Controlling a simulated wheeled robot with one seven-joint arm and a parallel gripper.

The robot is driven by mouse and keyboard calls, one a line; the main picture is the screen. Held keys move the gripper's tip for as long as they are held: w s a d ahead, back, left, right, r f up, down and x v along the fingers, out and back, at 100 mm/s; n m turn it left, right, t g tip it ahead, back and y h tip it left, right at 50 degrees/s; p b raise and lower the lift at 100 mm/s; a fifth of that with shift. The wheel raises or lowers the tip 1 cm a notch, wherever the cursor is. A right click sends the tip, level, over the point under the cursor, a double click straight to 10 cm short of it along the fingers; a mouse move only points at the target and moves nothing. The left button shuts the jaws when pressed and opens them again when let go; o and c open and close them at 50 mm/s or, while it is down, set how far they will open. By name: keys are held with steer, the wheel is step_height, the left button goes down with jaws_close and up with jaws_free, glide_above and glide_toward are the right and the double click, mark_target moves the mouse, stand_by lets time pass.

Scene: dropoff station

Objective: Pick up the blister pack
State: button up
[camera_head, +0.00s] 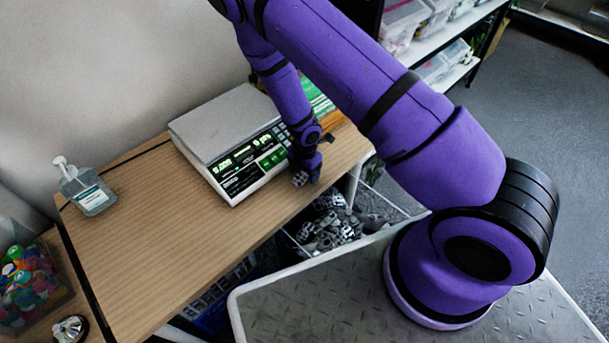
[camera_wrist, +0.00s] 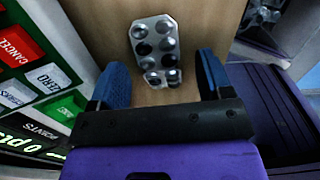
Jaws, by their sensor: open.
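The blister pack (camera_wrist: 155,48) is a silver strip with dark round pockets. In the wrist view it lies on the wooden table, beyond and partly between my fingertips. My gripper (camera_wrist: 160,78) is open, with one blue finger on each side and nothing held between them. In the head view my gripper (camera_head: 306,176) is low over the table's front edge, to the right of the scale's front corner. A small part of the pack (camera_head: 300,179) shows at my gripper there; the rest is hidden.
A counting scale (camera_head: 222,115) stands just left of my gripper, its keypad close to the left finger in the wrist view. A sanitizer bottle (camera_head: 86,190) stands at the table's left. A bin of grey parts (camera_head: 330,228) sits below the front edge.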

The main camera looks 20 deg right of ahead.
steer(key=shift+f, duration=0.1)
steer(key=c, duration=1)
steer(key=shift+c, duration=0.2)
